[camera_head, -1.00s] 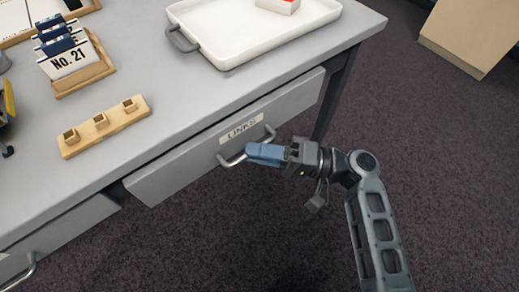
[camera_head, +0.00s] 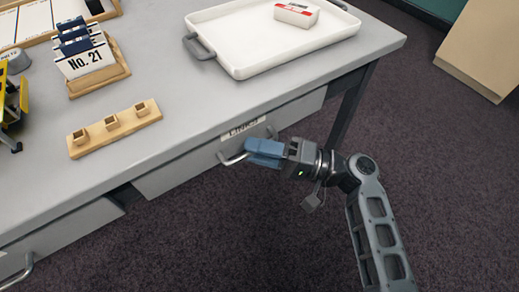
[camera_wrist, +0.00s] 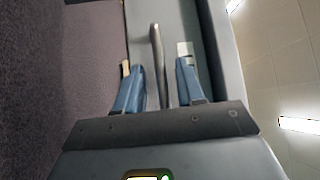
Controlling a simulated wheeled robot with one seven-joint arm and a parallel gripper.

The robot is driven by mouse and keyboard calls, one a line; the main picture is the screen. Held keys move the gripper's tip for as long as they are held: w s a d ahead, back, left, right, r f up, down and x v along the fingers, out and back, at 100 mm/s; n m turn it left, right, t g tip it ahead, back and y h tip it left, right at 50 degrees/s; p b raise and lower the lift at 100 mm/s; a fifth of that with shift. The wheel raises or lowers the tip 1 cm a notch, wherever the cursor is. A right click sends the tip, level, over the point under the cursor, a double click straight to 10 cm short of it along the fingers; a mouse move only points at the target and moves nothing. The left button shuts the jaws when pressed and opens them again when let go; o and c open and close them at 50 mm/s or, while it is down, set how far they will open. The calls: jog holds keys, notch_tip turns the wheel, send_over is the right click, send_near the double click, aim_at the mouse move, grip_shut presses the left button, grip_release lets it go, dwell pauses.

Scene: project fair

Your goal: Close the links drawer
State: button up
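The links drawer (camera_head: 185,172) is the grey drawer under the tabletop, with a label (camera_head: 243,128) partly covered by the table edge in the head view. Its front sits close beneath that edge; I cannot tell if it is fully flush. A metal bar handle (camera_head: 232,159) is on its front, and the handle also shows in the wrist view (camera_wrist: 157,55). My gripper (camera_head: 262,150) is at the handle. In the wrist view its blue fingers (camera_wrist: 160,88) stand apart on both sides of the bar, with gaps visible. Part of the handle is hidden behind the fingers in the head view.
A second drawer (camera_head: 60,235) with its own handle is at the lower left. On the grey table (camera_head: 170,90) are a white tray (camera_head: 245,60), a wooden block with several square holders (camera_head: 115,128) and a "No. 21" card stand (camera_head: 90,62).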

jog(key=v, duration=0.7)
jog(key=shift+d+p, duration=0.35)
jog(key=shift+d, duration=0.05)
jog(key=shift+f, duration=0.15)
